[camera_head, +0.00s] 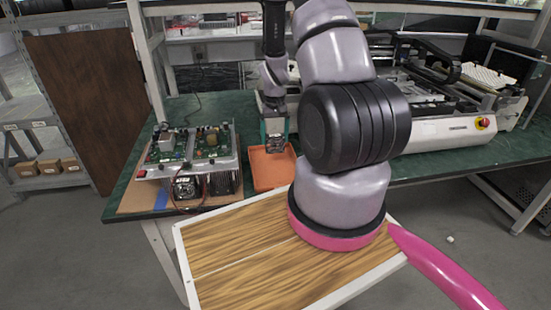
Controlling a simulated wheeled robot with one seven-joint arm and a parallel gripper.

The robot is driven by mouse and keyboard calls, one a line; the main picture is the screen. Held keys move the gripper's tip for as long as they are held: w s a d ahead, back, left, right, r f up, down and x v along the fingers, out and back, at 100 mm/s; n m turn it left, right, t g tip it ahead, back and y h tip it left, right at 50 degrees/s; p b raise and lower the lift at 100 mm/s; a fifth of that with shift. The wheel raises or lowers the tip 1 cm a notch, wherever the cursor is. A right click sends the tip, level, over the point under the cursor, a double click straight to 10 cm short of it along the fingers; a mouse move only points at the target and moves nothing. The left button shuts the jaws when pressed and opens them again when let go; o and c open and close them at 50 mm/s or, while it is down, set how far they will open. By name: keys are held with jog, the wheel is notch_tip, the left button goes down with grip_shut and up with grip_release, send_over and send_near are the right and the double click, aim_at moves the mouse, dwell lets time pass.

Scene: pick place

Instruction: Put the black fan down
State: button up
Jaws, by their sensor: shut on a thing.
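My gripper (275,132) points down over the green workbench, its jaws shut on a small dark object, which looks like the black fan (275,147). The fan is small in the picture and partly covered by the jaws. It is held at the orange tray (271,170), over its back part. I cannot tell whether the fan touches the tray. My arm's lower links cover part of the view to the right of the tray.
An electronics unit with a green circuit board (190,145) and dark fan-like parts (188,187) stands left of the tray. A large white-and-black machine (438,128) stands at right. A shelf (215,38) runs above the green bench (122,196).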

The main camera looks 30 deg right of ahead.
aim_at(275, 150)
jog(key=shift+f, duration=3.45)
jog(key=shift+f, duration=0.15)
jog(key=o, duration=0.9)
notch_tip(275, 150, up, 13)
jog(key=shift+f, duration=0.2)
